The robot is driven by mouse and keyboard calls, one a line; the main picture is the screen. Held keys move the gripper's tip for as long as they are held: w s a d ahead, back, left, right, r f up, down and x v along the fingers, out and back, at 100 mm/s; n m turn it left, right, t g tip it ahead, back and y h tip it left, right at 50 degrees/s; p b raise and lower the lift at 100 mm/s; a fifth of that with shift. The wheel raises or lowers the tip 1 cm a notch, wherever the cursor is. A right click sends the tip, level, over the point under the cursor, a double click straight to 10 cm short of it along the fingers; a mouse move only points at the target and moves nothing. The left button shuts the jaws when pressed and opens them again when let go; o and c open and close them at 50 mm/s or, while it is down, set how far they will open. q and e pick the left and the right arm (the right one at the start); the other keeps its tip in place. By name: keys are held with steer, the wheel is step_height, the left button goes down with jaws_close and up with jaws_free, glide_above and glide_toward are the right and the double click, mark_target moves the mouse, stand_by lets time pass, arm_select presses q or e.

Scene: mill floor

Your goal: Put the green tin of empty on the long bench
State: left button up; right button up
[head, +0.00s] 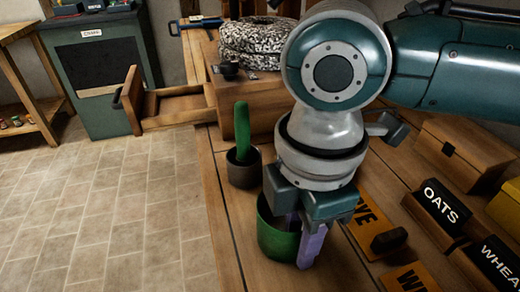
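A green tin (274,238) stands upright on a long wooden bench top (225,225), near its left edge. It looks open at the top; its inside is mostly hidden by my gripper. My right gripper (298,228) comes down from above at the tin's right side. One purple finger hangs in front of the tin's right wall, and the other is partly hidden at the rim. Whether the fingers press on the wall cannot be seen. My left gripper is not in view.
A dark pot (243,170) holding a green rounded rod stands behind the tin. Signs lettered OATS (446,201) and WHEA, yellow plates and a wooden box (462,150) crowd the right. A dark green cabinet (103,75) stands back left. The tiled floor at left is clear.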

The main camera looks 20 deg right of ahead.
step_height(320, 180, up, 12)
steer(key=p, duration=0.2)
steer(key=s+a+f+m+y, duration=0.3)
steer(key=s+a, duration=0.1)
steer(key=a, duration=0.2)
steer(key=s+d+f+m+t, duration=0.1)
steer(key=m, duration=0.2)
steer(key=s+d+f+m+t, duration=0.1)
steer(key=d+m, duration=0.1)
steer(key=m, duration=0.1)
steer(key=s+d+f+m+t, duration=0.1)
steer(key=d+m, duration=0.1)
steer(key=m, duration=0.1)
steer(key=shift+s+d+f+t, duration=0.15)
steer(key=shift+s+f+t, duration=0.15)
steer(key=shift+s, duration=0.1)
steer(key=s+d+m+h, duration=0.1)
steer(key=d, duration=0.2)
steer(key=s+d+f+m+h, duration=0.1)
steer(key=s+d+m, duration=0.2)
steer(key=s+d, duration=0.1)
steer(key=d, duration=0.1)
steer(key=shift+d+f+m+h, duration=0.3)
steer(key=shift+d+f+h, duration=0.05)
steer(key=shift+f+h, duration=0.05)
steer(key=shift+w, duration=0.1)
steer(key=shift+r, duration=0.1)
